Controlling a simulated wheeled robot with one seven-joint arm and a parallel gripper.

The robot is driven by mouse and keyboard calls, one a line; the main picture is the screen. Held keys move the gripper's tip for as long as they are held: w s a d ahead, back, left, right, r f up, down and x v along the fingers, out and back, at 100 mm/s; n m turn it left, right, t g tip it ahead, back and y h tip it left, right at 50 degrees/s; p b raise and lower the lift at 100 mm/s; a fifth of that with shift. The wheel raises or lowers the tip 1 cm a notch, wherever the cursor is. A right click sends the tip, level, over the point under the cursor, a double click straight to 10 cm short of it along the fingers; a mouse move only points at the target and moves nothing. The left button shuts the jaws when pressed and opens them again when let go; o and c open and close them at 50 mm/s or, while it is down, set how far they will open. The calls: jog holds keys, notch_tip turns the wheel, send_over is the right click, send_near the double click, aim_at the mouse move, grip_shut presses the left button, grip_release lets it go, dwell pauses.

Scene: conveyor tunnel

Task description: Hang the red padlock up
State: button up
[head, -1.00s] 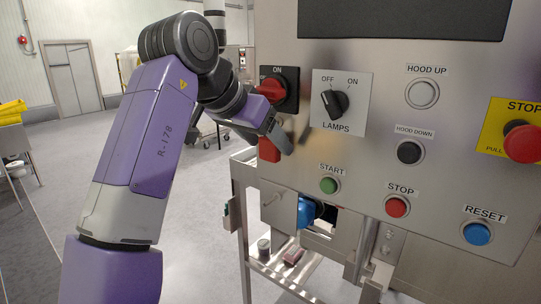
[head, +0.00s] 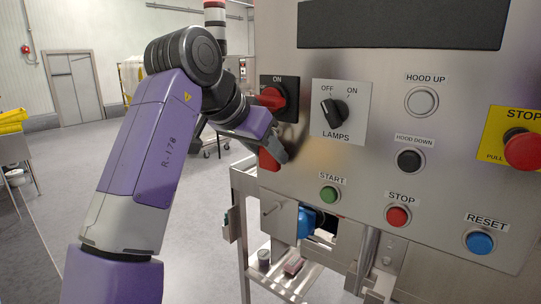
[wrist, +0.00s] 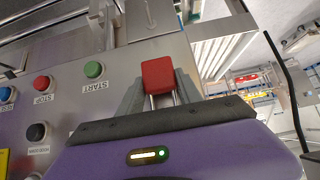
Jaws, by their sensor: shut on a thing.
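The red padlock (wrist: 158,75) is held in my gripper (wrist: 160,90). In the wrist view, its red body shows between the two grey fingers, with its silver shackle bars on the side toward my gripper's palm. In the head view, the padlock (head: 269,159) shows just below and left of my gripper (head: 281,150), in front of the steel panel's left edge. It is below the red ON switch (head: 272,97). A small peg (head: 272,208) sticks out from the plate lower left of the START button. Whether the padlock touches the panel cannot be told.
The panel carries the LAMPS switch (head: 336,110), green START button (head: 329,195), red STOP button (head: 398,216) and a large STOP knob (head: 522,152). A blue object (head: 306,222) shows below. A low steel shelf (head: 285,280) holds small items.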

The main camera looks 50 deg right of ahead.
grip_shut()
jog(key=shift+r, duration=0.1)
jog(key=shift+r+p, duration=0.7)
jog(key=shift+p, duration=0.2)
jog(key=a+p, duration=0.1)
jog(key=a, duration=0.5)
jog(key=shift+a, duration=0.25)
dwell(0.4)
jog(key=shift+s, duration=0.1)
